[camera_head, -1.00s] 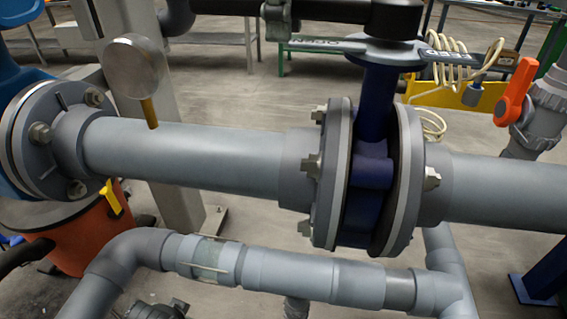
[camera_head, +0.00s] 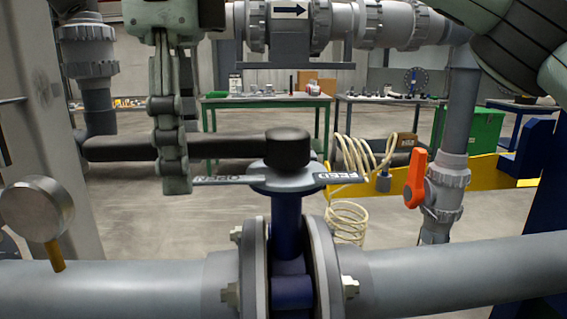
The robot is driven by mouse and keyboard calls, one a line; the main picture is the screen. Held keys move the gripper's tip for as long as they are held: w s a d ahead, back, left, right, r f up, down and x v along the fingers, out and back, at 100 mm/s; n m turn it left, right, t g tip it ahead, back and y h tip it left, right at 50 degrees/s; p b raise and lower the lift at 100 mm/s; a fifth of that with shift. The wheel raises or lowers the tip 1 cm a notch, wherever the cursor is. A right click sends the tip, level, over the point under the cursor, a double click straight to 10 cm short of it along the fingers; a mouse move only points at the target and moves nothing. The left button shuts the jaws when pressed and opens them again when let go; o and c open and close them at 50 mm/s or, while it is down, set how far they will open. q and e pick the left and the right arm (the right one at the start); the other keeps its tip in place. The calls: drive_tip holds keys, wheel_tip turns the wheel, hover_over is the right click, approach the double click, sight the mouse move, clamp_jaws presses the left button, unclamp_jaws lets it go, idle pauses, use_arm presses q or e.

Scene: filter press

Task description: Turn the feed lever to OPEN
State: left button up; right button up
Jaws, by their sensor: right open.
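The feed lever (camera_head: 235,147) is a black bar running left from a black hub (camera_head: 287,148) on a dark blue valve stem (camera_head: 286,215). It lies nearly level in the picture, roughly along the pipe, on the side of the plate marked OPEN (camera_head: 218,180). My right gripper (camera_head: 173,165) hangs fingers down from the top left, open. Its fingers cross in front of the lever in the picture and hide a piece of it; contact cannot be told. My left gripper is not in view.
A round gauge (camera_head: 37,209) stands at the left by a grey post (camera_head: 40,110). A valve with an orange handle (camera_head: 416,178) and a coiled cream hose (camera_head: 350,215) are at the right. A grey pipe (camera_head: 450,275) crosses the front.

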sight(182, 136)
wheel_tip(182, 136, up, 7)
drive_tip(key=shift+r, duration=0.1)
idle(0.3)
drive_tip(key=shift+w, duration=0.1)
wheel_tip(182, 136, down, 7)
drive_tip(key=shift+r, duration=0.2)
drive_tip(key=shift+w+f+m, duration=0.2)
drive_tip(key=shift+f+m, duration=0.1)
drive_tip(key=shift+w+d+m, duration=0.1)
drive_tip(key=shift+w+m, duration=0.65)
drive_tip(key=shift+m, duration=0.15)
